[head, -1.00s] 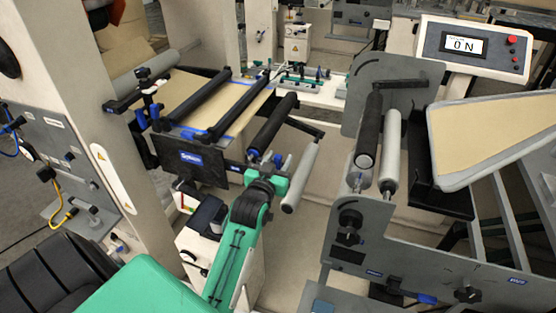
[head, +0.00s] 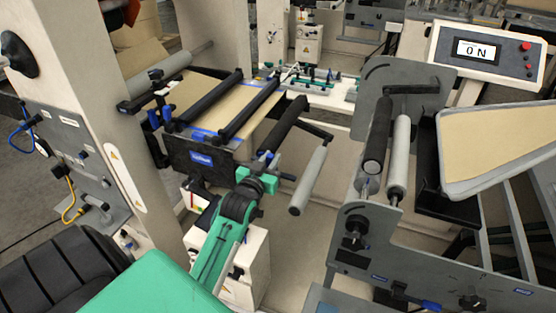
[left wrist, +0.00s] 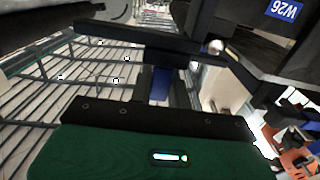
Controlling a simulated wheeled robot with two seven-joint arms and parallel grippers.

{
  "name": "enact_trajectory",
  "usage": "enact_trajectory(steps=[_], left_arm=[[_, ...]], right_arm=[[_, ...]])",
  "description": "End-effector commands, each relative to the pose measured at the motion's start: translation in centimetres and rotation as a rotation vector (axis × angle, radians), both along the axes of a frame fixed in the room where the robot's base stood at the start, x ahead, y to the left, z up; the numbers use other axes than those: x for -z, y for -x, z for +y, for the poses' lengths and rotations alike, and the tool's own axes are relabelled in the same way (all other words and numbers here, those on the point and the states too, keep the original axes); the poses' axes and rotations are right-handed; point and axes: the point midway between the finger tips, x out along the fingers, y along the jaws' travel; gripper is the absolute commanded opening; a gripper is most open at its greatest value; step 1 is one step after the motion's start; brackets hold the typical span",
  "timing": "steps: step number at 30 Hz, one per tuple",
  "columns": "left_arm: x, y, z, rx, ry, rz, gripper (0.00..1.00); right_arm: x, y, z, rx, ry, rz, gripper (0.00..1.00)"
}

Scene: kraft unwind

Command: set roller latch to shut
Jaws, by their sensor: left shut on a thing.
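The roller latch (head: 262,155) shows as a small blue piece at the near end of a black roller (head: 283,126), right of the black plate with a blue label. My left gripper (head: 268,163) reaches up to it from below and is shut on it. In the left wrist view a blue piece (left wrist: 160,84) sits between the dark fingers of my left gripper (left wrist: 158,72). The fingers and wrist hide most of the latch, so I cannot tell its exact angle. My right gripper is not in view.
A grey roller (head: 308,180) hangs just right of my left gripper. The black label plate (head: 200,160) is close on its left. A white box (head: 245,262) stands below my forearm. Another roller stand (head: 440,262) is at right. The panel screen (head: 477,50) reads "ON".

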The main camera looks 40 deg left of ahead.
Motion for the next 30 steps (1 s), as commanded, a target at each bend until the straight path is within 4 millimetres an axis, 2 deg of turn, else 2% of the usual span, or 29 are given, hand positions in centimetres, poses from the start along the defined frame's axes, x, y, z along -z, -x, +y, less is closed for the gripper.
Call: enact_trajectory(steps=[7,8,11,19,23,26,30], left_arm=[[-0.1,0.1,0.4,-0.006,-0.003,-0.001,0.00],[-0.1,0.1,0.4,-0.006,-0.003,-0.001,0.22],[-0.1,0.1,0.3,-0.006,-0.003,-0.001,0.40],[-0.1,0.1,0.2,-0.004,-0.002,-0.001,0.40],[0.1,0.7,0.1,-0.004,-0.002,0.000,0.40],[0.3,2.0,-0.2,-0.004,-0.002,0.001,0.40],[0.4,4.7,-0.8,-0.004,-0.002,0.001,0.40]], right_arm=[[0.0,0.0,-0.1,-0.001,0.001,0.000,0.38],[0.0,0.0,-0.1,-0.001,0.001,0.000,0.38],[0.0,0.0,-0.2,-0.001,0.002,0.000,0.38],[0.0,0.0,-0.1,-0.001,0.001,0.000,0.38],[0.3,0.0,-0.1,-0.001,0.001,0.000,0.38],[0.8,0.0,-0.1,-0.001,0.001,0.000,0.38],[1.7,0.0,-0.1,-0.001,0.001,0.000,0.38]])
